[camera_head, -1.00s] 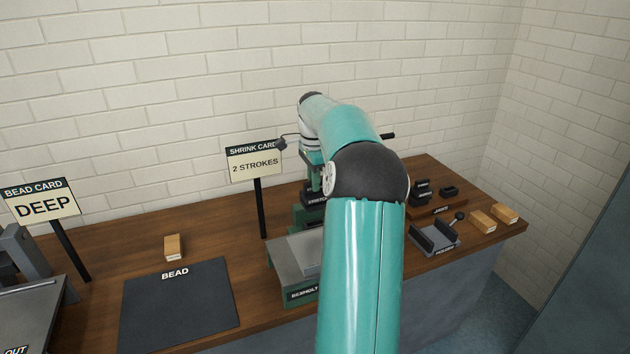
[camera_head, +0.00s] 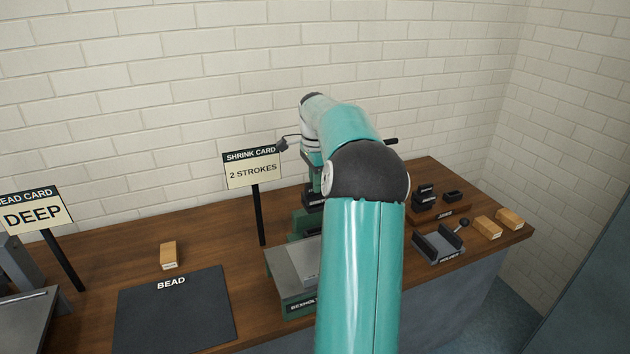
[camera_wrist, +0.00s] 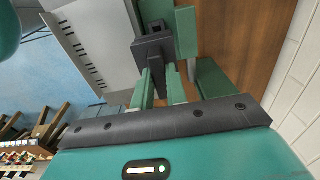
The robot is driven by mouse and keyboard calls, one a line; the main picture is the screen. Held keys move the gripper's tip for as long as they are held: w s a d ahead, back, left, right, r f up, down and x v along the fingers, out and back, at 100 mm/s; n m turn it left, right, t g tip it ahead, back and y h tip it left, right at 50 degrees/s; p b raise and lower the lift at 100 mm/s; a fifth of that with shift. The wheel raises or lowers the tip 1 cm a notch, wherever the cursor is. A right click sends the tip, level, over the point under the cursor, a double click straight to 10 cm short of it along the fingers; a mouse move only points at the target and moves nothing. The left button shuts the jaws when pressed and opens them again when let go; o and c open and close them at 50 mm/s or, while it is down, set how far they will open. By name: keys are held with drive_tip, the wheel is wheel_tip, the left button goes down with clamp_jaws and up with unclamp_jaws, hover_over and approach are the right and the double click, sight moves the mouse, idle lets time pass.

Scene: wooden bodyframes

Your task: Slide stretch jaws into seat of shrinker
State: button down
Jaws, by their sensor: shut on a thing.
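In the wrist view, my gripper (camera_wrist: 160,82) is shut on a dark block, the stretch jaws (camera_wrist: 150,48). The block sits between the tips of my green fingers, against or just in front of the green shrinker (camera_wrist: 186,32); I cannot tell how far it is inside the seat. In the head view the dark labelled block (camera_head: 314,200) shows at the shrinker (camera_head: 303,222), partly hidden by my teal arm.
A jaw rack (camera_head: 437,208), a grey holder (camera_head: 437,246) with a knob, and wooden blocks (camera_head: 488,227) lie at right. A black bead mat (camera_head: 172,312) is at left.

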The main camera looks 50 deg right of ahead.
sight(315, 212)
drive_tip(key=shift+w+f, duration=0.1)
drive_tip(key=shift+f, duration=2.7)
drive_tip(key=shift+f, duration=1.75)
drive_tip(key=c, duration=1.4)
unclamp_jaws()
drive_tip(key=shift+o, duration=0.4)
drive_tip(key=shift+f, duration=0.2)
wheel_tip(315, 212, up, 14)
